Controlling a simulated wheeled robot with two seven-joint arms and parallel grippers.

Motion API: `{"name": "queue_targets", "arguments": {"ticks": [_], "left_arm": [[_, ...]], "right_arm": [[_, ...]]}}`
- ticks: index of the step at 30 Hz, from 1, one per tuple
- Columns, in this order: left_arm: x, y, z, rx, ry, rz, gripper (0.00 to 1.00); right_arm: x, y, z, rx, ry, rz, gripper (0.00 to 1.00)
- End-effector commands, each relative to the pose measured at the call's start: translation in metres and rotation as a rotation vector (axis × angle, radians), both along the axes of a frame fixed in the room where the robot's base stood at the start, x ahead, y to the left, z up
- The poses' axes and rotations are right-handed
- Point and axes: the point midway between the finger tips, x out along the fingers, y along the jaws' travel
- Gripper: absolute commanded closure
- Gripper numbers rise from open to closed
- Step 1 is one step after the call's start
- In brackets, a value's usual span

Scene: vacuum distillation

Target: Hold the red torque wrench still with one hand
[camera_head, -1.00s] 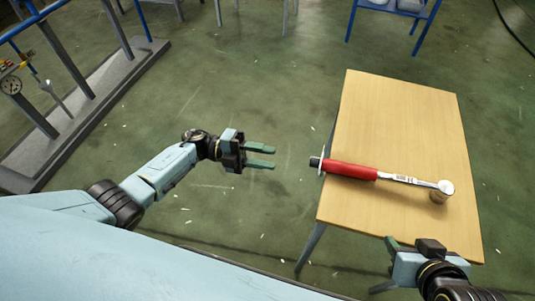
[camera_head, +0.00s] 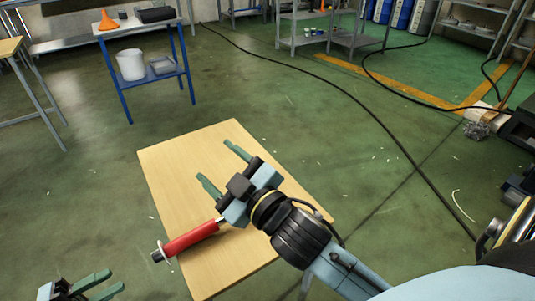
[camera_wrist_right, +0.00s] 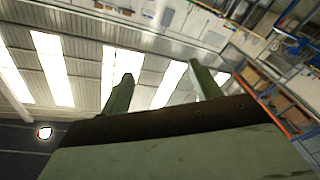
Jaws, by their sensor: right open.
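The red torque wrench (camera_head: 190,240) lies on the light wooden table (camera_head: 170,165) in the head view. Its red handle and dark end knob show, with the knob past the table's left edge. The rest of it is hidden behind my right gripper and wrist. My right gripper (camera_head: 216,162) is open and empty over the table, its fingers pointing to the upper left, away from the handle. In the right wrist view its two fingers (camera_wrist_right: 160,74) stand apart with nothing between them. My left gripper (camera_head: 115,281) is open and empty at the bottom left, left of the table and the knob.
A blue-framed stand (camera_head: 188,75) with a white bucket (camera_head: 131,65) and an orange funnel (camera_head: 106,20) stands farther back. Grey shelves (camera_head: 300,42) are at the back. A black cable (camera_head: 330,85) runs over the green floor. The floor around the table is mostly clear.

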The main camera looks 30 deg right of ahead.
Motion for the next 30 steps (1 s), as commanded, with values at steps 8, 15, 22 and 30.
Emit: {"name": "queue_targets", "arguments": {"ticks": [8, 15, 22, 30], "left_arm": [[0.000, 0.000, 0.000, 0.000, 0.000, 0.000, 0.64], [0.000, 0.000, 0.000, 0.000, 0.000, 0.000, 0.64], [0.000, 0.000, 0.000, 0.000, 0.000, 0.000, 0.64], [0.000, 0.000, 0.000, 0.000, 0.000, 0.000, 0.64]], "right_arm": [[-0.011, 0.071, 0.102, -0.325, -0.613, 0.273, 0.37], [-0.054, 0.131, 0.117, -0.673, -1.050, 0.579, 0.37], [-0.082, 0.154, 0.072, -1.077, -1.341, 0.932, 0.37], [-0.067, 0.108, -0.008, -1.627, -1.421, 1.410, 0.37]]}}
